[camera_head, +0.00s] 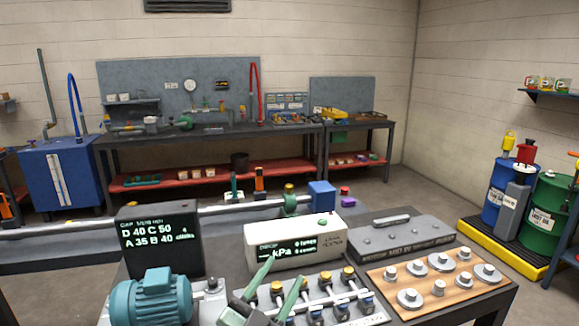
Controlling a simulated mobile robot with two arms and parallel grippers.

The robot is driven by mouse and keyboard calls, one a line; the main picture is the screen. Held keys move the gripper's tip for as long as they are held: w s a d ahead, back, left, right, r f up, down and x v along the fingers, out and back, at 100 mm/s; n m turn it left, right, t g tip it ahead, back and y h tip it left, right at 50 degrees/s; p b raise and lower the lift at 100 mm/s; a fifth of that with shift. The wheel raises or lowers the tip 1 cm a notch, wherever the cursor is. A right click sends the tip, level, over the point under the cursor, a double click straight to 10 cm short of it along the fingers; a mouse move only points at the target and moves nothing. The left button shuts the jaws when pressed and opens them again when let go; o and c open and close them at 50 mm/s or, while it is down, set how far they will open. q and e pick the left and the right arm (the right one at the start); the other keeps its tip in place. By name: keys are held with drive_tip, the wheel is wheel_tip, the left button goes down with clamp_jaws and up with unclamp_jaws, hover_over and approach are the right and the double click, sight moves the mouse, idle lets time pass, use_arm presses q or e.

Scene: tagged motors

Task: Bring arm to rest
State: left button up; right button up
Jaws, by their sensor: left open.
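My left gripper (286,270) shows at the bottom middle with its two green fingers spread apart and nothing seen between them. The fingers point up and away, in front of the white kPa display box (292,241) and beside a row of small valves with yellow and blue parts (322,292). Whether the fingers touch anything there cannot be told. A teal motor (152,298) stands to the left of the gripper on the near bench, with its lower part cut off by the frame. My right gripper is out of view.
A black display box (160,240) stands behind the motor. To the right are a grey case (400,238) and a wooden board (436,282) with several metal fittings. Drums (546,215) stand at the far right. A workbench (215,133) runs along the back wall.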

use_arm(q)
drive_tip(key=s+a+f+n+g+y, duration=0.3)
drive_tip(key=s+a+f+n+y, duration=0.15)
drive_tip(key=a+f, duration=0.4)
drive_tip(key=s+a+f+n+g+y, duration=0.45)
drive_tip(key=a+f+y, duration=0.2)
drive_tip(key=f, duration=0.35)
drive_tip(key=s+a+f+g, duration=0.1)
drive_tip(key=s+f+g, duration=0.25)
drive_tip(key=s, duration=0.35)
drive_tip(key=s+a+f+g+h, duration=0.1)
drive_tip(key=s+a+f+g, duration=0.1)
drive_tip(key=s+f, duration=0.35)
drive_tip(key=s+a+f+g, duration=0.1)
drive_tip(key=s+f+g, duration=0.15)
drive_tip(key=s, duration=0.55)
wheel_tip(320, 180, down, 23)
drive_tip(key=g, duration=0.1)
drive_tip(key=s+a+f+g, duration=0.1)
drive_tip(key=s+a+f, duration=0.1)
drive_tip(key=s+f, duration=1.6)
drive_tip(key=shift+s+a, duration=0.2)
drive_tip(key=shift+a, duration=0.15)
